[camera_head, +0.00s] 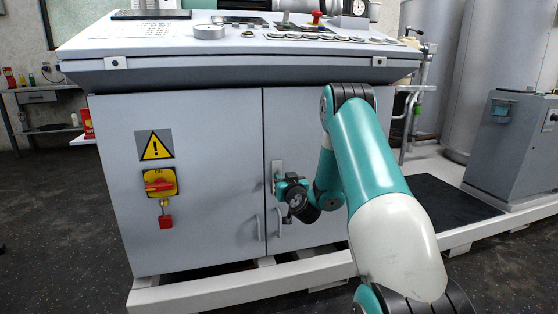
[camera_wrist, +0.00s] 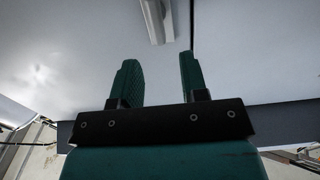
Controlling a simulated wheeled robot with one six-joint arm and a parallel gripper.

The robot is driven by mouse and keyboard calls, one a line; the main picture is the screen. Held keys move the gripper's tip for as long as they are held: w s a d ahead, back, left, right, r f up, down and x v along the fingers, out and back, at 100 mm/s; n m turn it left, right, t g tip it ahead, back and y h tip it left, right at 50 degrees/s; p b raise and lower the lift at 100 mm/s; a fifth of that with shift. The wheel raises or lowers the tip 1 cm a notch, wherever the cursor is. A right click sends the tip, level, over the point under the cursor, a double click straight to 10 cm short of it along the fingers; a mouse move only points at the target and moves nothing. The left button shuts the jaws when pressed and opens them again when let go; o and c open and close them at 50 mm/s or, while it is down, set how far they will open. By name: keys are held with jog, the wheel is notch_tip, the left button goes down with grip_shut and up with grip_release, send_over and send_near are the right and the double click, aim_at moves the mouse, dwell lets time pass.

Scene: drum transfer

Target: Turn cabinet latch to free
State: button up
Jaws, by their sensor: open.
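The grey cabinet (camera_head: 200,200) has two doors that meet at a vertical seam. The cabinet latch (camera_head: 277,168) shows as a small pale plate just right of the seam, its lower part hidden behind my wrist. My wrist is close in front of the right door, and my fingertips cannot be made out in the head view. In the wrist view my gripper (camera_wrist: 161,75) is open, with nothing between its two green fingers. A pale grey bar-like fitting (camera_wrist: 156,22) lies beyond the fingertips, beside the door seam. I cannot tell whether it is the latch or a door handle.
Door handles (camera_head: 258,228) flank the seam low down. A yellow and red switch (camera_head: 160,184) with a red padlock (camera_head: 166,221) is on the left door. The console (camera_head: 240,50) overhangs above. A white base rail (camera_head: 240,288) runs along the floor.

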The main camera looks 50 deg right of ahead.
aim_at(280, 173)
jog(key=p+x, duration=0.2)
jog(key=x, duration=0.4)
jog(key=shift+w+d, duration=0.3)
jog(key=shift+w, duration=0.1)
grip_shut()
